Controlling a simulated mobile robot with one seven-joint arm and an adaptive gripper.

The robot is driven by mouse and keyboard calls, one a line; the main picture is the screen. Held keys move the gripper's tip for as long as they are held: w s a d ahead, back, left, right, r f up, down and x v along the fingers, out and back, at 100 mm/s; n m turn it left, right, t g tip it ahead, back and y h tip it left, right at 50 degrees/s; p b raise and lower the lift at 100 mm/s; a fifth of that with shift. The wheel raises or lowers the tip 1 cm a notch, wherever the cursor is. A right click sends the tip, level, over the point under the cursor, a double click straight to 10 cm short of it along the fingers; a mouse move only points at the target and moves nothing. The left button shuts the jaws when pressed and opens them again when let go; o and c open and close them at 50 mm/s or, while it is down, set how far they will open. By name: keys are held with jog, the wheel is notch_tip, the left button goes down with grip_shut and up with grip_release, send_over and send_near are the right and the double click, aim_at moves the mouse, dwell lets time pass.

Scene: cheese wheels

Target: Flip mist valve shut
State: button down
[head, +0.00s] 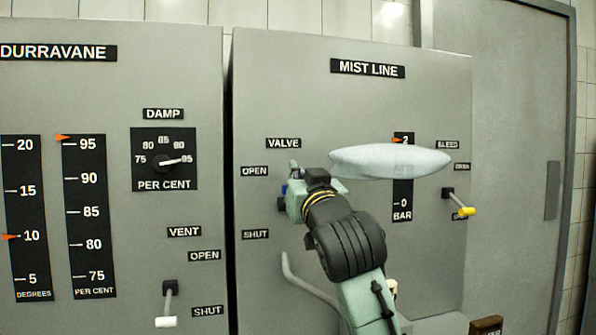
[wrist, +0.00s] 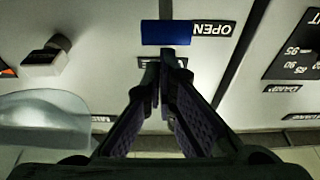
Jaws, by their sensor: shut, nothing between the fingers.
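The mist valve is on the MIST LINE panel (head: 300,70), under the VALVE label (head: 283,143). Its blue handle (wrist: 166,32) lies right beside the OPEN label (wrist: 212,29) in the wrist view. In the head view only a little blue (head: 283,189) shows, between the OPEN and SHUT (head: 255,234) labels, mostly hidden by my gripper (head: 293,178). My gripper is shut and empty. In the wrist view its fingertips (wrist: 165,72) are together just below the handle; I cannot tell whether they touch it.
A pale, smooth oblong shape (head: 390,160) covers part of the BAR gauge (head: 402,205); I cannot tell what it is. A yellow-tipped bleed lever (head: 467,211) sticks out at right. A white-tipped vent lever (head: 166,321) is on the left panel. A gap separates the two panels.

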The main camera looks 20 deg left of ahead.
jog(key=shift+s+d+f+b, duration=0.15)
jog(key=shift+f+b, duration=0.25)
jog(key=shift+b, duration=0.4)
